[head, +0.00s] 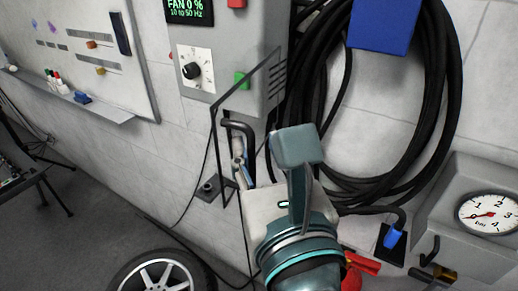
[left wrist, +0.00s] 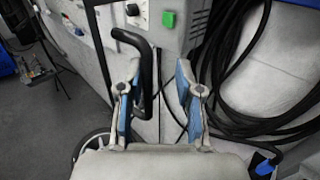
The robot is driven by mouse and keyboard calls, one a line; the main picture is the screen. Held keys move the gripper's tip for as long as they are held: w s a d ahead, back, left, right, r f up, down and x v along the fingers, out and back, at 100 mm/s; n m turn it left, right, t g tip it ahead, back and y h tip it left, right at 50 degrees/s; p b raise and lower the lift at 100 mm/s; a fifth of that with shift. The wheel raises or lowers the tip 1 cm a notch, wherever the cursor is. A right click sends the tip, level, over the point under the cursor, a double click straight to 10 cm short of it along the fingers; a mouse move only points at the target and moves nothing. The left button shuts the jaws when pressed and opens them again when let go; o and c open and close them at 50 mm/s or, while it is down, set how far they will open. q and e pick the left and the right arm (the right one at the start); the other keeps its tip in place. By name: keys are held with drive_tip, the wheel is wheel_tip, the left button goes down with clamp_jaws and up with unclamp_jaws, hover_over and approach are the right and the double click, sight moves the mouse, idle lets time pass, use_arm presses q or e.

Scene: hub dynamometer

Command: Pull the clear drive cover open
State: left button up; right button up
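The clear drive cover (head: 213,140) is a see-through pane with a thin dark frame below the grey control cabinet. Its black bar handle (head: 238,125) is near its upper part. My left gripper (head: 297,145) comes up from the bottom, right of the handle in the head view. In the left wrist view the blue-padded fingers of my left gripper (left wrist: 158,100) are apart. The black handle (left wrist: 148,75) shows between them, closer to the left finger; I cannot tell whether it touches. My right gripper is not in view.
The grey cabinet (head: 225,40) has a knob, a green button and a display. Black hoses (head: 430,110) hang on the wall at right. A gauge box (head: 465,240) is at lower right, a wheel (head: 160,275) at bottom left, and a whiteboard (head: 85,30) at upper left.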

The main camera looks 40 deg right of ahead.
use_arm(q)
drive_tip(key=v, duration=0.7)
drive_tip(key=shift+s+f, duration=0.1)
idle(0.4)
